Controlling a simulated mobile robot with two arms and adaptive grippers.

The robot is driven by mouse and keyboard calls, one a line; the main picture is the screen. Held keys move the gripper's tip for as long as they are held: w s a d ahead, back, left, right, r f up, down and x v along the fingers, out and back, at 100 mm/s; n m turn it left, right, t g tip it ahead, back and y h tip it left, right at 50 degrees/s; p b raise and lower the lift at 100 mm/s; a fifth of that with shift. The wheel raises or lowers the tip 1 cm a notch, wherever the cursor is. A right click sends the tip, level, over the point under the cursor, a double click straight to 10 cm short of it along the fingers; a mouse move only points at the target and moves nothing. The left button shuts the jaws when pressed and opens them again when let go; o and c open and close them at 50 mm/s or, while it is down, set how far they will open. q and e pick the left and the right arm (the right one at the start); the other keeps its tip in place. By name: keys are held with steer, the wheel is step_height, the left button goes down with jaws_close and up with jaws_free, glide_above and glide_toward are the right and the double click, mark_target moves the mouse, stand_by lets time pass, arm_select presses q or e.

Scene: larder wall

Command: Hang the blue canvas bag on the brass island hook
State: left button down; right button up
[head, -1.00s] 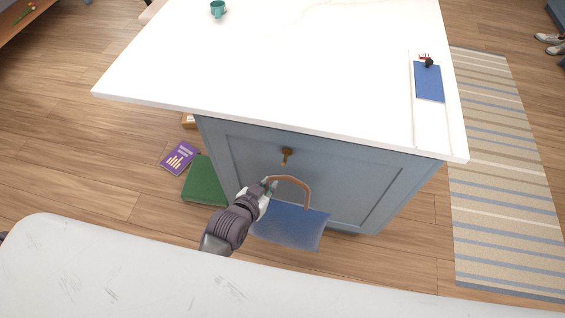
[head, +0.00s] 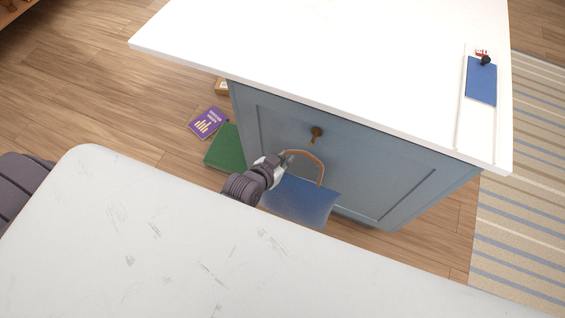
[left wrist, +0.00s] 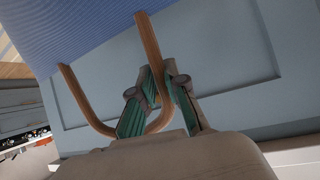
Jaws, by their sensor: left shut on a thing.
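The blue canvas bag (head: 302,202) hangs in front of the island's blue-grey panel, its tan handle loop (head: 313,160) standing up above it. My left gripper (head: 284,161) is shut on the left part of the handle. In the left wrist view the gripper's green-padded fingers (left wrist: 158,98) close around the handle (left wrist: 153,50), and the blue bag (left wrist: 70,30) fills the upper left. The brass hook (head: 317,133) is on the island panel, just above the top of the handle and apart from it in the picture. My right gripper is not in view.
The white island top (head: 330,50) overhangs the panel above the hook. A white marbled counter (head: 170,240) fills the foreground. A green box (head: 226,148) and a purple book (head: 208,123) lie on the floor left of the island. A striped rug (head: 520,200) lies at right.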

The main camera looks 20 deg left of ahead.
arm_select(q)
steer(key=w+f+b, duration=0.2)
steer(key=w+b, duration=0.3)
steer(key=w, duration=0.2)
steer(key=shift+w+d+f, duration=0.2)
steer(key=shift+f, duration=0.05)
stand_by(0.9)
stand_by(0.6)
